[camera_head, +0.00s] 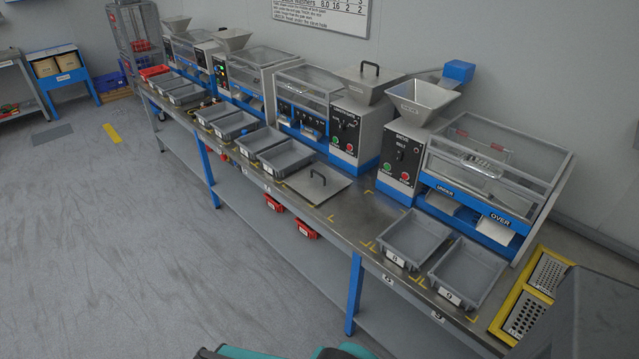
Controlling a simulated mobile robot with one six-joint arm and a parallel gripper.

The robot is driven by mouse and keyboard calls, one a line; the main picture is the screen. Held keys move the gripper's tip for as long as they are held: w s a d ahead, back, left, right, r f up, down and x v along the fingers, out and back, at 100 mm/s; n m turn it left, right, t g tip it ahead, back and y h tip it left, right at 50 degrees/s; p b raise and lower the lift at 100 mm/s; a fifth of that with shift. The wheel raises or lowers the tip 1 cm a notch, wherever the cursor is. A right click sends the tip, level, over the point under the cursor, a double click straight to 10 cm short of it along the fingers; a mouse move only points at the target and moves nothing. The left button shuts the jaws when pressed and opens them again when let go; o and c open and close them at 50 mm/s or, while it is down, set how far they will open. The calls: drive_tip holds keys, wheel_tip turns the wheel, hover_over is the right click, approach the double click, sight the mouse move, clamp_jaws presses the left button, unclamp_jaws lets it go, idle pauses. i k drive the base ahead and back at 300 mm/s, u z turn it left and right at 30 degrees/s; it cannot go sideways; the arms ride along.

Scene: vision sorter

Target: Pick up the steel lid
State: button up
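A flat square steel lid (304,187) with a black bar handle on top lies on the bench (340,212), right of a row of grey bins. A second steel lid (357,82) with a similar dark handle sits on top of the hopper of the machine behind it. Both lids are in plain view with their handles up. My gripper is not in view, so its state and its distance from either lid are not shown.
Sorting machines with hoppers (424,97) line the back of the bench. Two grey bins (415,238) stand right of the flat lid, with a yellow tray (507,318) of perforated plates beyond them. Red bins (305,229) sit below. The floor (150,230) in front is largely clear.

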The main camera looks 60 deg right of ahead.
sight(318, 182)
drive_tip(key=i, duration=0.85)
drive_tip(key=u, duration=0.05)
